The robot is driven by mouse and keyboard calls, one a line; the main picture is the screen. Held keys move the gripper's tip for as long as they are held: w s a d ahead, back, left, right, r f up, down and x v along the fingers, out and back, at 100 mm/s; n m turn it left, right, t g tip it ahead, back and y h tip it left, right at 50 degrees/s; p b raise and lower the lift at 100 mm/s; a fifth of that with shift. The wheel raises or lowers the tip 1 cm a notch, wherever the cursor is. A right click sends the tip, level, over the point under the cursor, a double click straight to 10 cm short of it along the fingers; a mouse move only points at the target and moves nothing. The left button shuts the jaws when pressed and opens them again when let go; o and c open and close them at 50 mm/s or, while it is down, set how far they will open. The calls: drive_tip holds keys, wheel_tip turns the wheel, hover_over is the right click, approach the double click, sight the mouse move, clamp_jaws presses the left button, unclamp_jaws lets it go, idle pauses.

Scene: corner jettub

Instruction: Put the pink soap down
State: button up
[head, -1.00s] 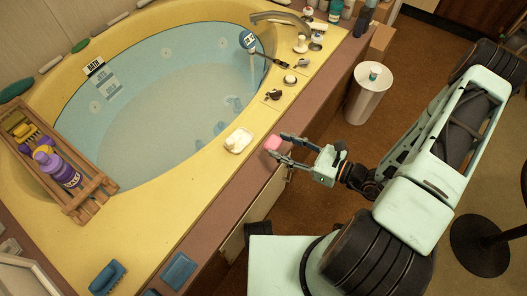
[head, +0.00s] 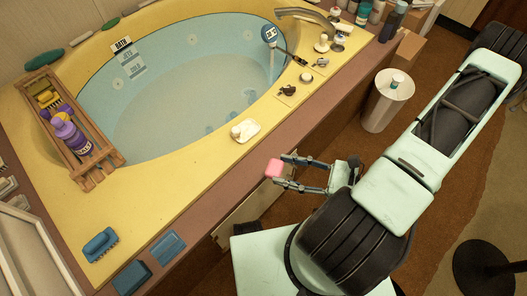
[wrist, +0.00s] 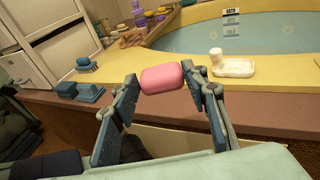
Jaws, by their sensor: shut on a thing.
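The pink soap (head: 273,168) is held at the fingertips of my gripper (head: 282,172), in front of the tub's brown outer ledge in the head view. In the wrist view the pink soap (wrist: 162,78) sits between the two fingers of my gripper (wrist: 163,84), which are shut on it. It appears held in the air near the brown ledge (wrist: 250,107); its exact height above or in front of the ledge I cannot tell.
A white soap dish (head: 245,131) sits on the yellow tub rim (head: 190,180). Blue brushes and sponges (head: 168,246) lie at the lower left. A wooden caddy (head: 88,165) spans the tub's left. A white bin (head: 385,105) stands right. Bare rim and ledge lie between dish and sponges.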

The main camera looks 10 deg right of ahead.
drive_tip(key=w+d+f+b, duration=0.15)
drive_tip(key=w+f, duration=0.25)
drive_tip(key=w, duration=0.4)
drive_tip(key=b, duration=0.3)
hover_over(280, 151)
drive_tip(key=s, duration=0.2)
drive_tip(key=f, duration=0.5)
drive_tip(key=shift+s+a+f, duration=0.1)
drive_tip(key=shift+a+f, duration=0.05)
drive_tip(key=shift+a, duration=0.15)
drive_tip(key=shift+w+f+b, duration=0.15)
drive_tip(key=shift+f+b, duration=0.2)
drive_tip(key=shift+f, duration=0.55)
drive_tip(key=shift+w+f+b, duration=0.15)
drive_tip(key=shift+f+b, duration=0.2)
drive_tip(key=shift+f, duration=0.55)
drive_tip(key=shift+f, duration=0.25)
drive_tip(key=o, duration=1.5)
drive_tip(key=shift+r, duration=0.1)
drive_tip(key=shift+r, duration=0.1)
